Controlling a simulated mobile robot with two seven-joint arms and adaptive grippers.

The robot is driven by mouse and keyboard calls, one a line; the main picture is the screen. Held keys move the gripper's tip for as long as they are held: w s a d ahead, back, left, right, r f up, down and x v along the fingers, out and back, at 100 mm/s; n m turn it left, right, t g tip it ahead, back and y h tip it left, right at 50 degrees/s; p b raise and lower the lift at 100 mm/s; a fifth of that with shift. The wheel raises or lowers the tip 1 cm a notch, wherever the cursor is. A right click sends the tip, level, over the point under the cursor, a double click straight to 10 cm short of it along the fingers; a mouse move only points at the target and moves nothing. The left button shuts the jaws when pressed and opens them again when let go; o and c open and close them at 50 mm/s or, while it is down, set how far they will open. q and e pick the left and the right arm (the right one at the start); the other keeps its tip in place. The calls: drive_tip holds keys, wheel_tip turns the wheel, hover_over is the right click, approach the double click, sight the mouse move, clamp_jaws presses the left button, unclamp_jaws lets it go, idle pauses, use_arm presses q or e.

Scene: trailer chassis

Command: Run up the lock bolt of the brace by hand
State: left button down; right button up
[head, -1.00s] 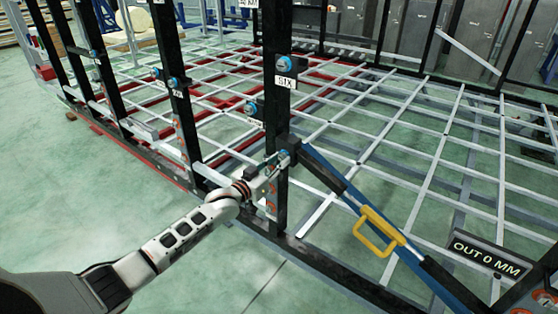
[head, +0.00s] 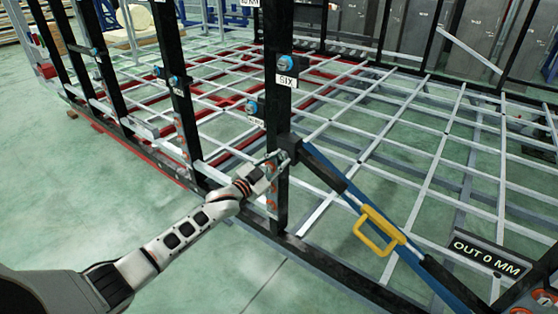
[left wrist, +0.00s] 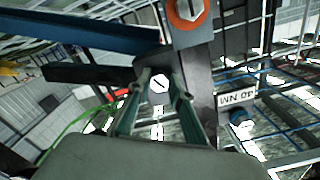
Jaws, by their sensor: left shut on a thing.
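The brace (head: 325,172) is a blue bar with black end sections and a yellow handle (head: 380,230). It slopes from the black post marked SIX down to the lower right. My left gripper (head: 279,158) is at the brace's upper end, beside the post. In the left wrist view its two fingers (left wrist: 161,88) are closed in around a pale, round, slotted bolt head (left wrist: 159,83), which I take to be the lock bolt. The bolt's shank is hidden. The fingers partly hide the bolt in the head view. My right gripper is not in view.
The black post (head: 278,90) carries blue-capped bolts and a SIX label (head: 286,81). An orange-ringed bolt (left wrist: 187,10) and a 40 NM label (left wrist: 238,99) lie close by in the wrist view. An OUT 0 MM sign (head: 486,254) stands lower right. Open floor lies at left.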

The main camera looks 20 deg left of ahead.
use_arm(q)
drive_tip(key=shift+s+f, duration=0.1)
drive_tip(key=shift+f, duration=0.15)
drive_tip(key=c, duration=1.8)
unclamp_jaws()
drive_tip(key=shift+r, duration=0.2)
drive_tip(key=v, duration=1.2)
